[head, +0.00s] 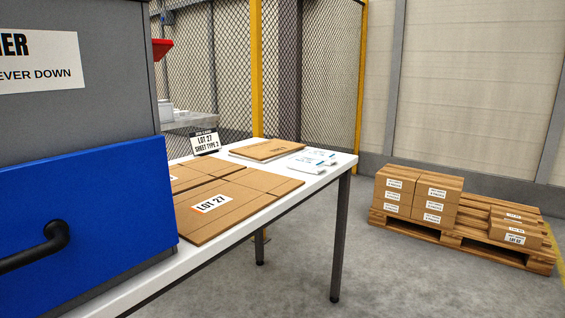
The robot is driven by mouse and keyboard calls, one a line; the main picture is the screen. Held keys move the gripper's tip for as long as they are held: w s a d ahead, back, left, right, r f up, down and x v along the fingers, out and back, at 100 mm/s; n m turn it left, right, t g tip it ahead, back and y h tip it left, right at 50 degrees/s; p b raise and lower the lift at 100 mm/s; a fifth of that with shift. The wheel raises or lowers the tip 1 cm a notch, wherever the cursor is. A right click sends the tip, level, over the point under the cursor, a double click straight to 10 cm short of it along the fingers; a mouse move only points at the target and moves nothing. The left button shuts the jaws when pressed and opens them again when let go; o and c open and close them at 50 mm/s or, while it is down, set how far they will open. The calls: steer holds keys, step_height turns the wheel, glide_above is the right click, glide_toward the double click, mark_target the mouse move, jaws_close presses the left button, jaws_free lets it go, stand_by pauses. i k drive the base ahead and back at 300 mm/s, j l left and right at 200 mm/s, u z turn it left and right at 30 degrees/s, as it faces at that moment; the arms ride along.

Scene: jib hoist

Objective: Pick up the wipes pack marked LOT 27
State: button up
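Small white packs with blue-green marks lie at the far right end of the white table (343,160). One pack (306,166) is nearer the front edge and another (322,155) is just behind it. They look like wipes packs, but their print is too small to read, so I cannot tell which is marked LOT 27. A flat cardboard sheet (245,203) at the near part of the table carries a LOT 27 label (212,203). My gripper is not in view.
A grey and blue machine (80,190) with a black handle (45,243) blocks the left. A LOT 27 SHEET TYPE 2 sign (205,142) and more cardboard (268,149) are on the table. A pallet (470,245) with cartons (415,195) stands right. Floor between is clear.

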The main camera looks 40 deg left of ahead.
mark_target(297, 162)
steer(key=i+j+u, duration=0.2)
steer(key=i+u, duration=0.3)
steer(key=i, duration=0.2)
steer(key=i+u, duration=0.45)
steer(key=i, duration=0.25)
steer(key=i+l+u, duration=0.15)
steer(key=i+u, duration=0.25)
steer(key=i+l+u, duration=0.2)
steer(key=u, duration=0.25)
steer(key=i+l+u, duration=0.6)
steer(key=l+u, duration=0.25)
steer(key=i+l+u, duration=0.15)
steer(key=l+u, duration=0.25)
